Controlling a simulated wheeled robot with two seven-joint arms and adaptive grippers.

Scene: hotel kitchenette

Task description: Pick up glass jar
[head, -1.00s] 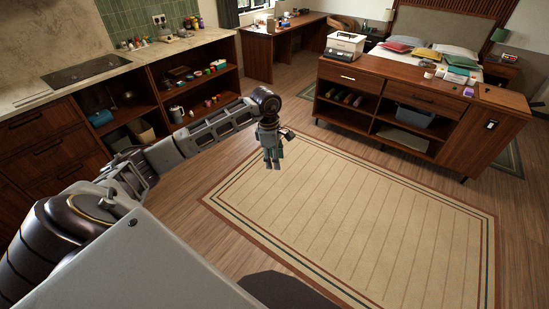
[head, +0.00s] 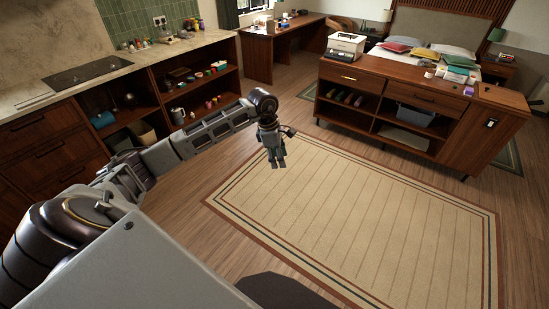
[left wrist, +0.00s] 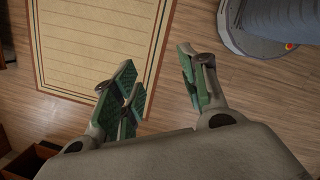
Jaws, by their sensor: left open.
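I cannot make out a glass jar for certain; small jars and bottles (head: 166,37) stand at the far end of the counter, too small to tell apart. My left gripper (head: 277,165) hangs over the floor at the rug's upper left edge, pointing down, far from the counter and shelves. In the left wrist view its fingers (left wrist: 163,98) are spread apart with nothing between them, only wood floor below. My right gripper is in neither view.
The counter with a black cooktop (head: 88,71) and open shelves runs along the left.

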